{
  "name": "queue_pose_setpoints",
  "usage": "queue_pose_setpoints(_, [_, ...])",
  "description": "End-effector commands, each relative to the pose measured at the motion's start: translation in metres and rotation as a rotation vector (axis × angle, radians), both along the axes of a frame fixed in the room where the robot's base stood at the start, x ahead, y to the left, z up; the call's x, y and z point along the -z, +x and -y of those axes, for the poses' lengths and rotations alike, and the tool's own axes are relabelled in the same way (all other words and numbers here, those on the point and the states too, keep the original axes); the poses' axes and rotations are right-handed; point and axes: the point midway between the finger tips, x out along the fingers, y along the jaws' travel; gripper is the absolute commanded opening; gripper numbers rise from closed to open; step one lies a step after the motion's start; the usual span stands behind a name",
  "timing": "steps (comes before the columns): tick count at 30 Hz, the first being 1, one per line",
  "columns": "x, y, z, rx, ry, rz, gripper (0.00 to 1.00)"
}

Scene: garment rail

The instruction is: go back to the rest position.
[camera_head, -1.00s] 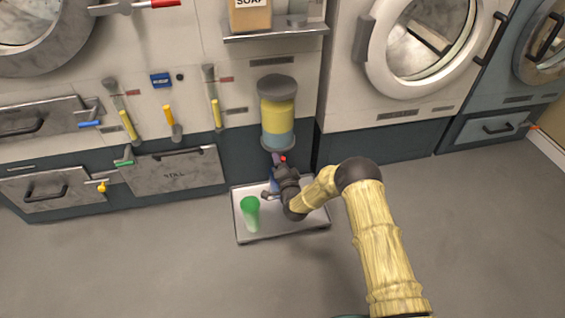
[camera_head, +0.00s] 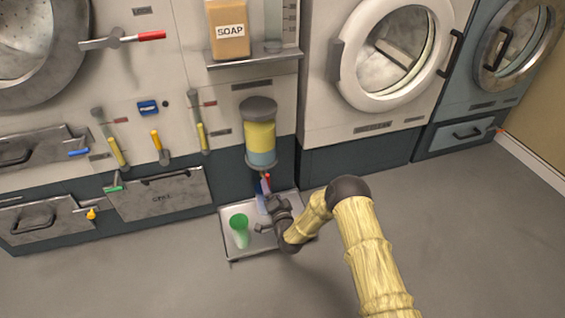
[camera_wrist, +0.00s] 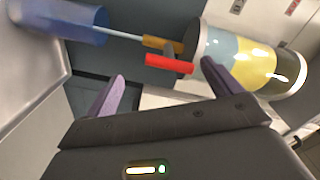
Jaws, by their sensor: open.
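My gripper (camera_head: 270,203) is open and empty, just below and in front of the dispenser (camera_head: 260,137), a cylinder with yellow and blue bands. In the wrist view my gripper's two purple fingers (camera_wrist: 163,85) stand wide apart. A red lever (camera_wrist: 168,63) lies just beyond the gap between them, beside the dispenser's orange spout (camera_wrist: 158,43). A thin pale blue line runs from the spout to a blue cup (camera_wrist: 75,22). In the head view this cup (camera_head: 260,200) is partly hidden by my gripper.
A metal tray (camera_head: 238,254) on the floor holds a green cup (camera_head: 239,230) left of my gripper. Washer fronts, drawers and wall levers stand behind, with a soap box (camera_head: 228,32) on a shelf (camera_head: 255,60). The floor (camera_head: 480,230) at the right is clear.

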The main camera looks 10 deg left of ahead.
Motion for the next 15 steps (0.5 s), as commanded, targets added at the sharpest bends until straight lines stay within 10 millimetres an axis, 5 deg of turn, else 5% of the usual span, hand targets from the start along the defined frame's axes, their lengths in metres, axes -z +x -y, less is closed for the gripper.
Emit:
queue_pose_setpoints(8, [-0.012,0.003,0.002,-0.010,-0.034,-0.007,0.90])
queue_pose_setpoints(15, [-0.069,0.018,0.028,-0.052,-0.242,-0.052,0.90])
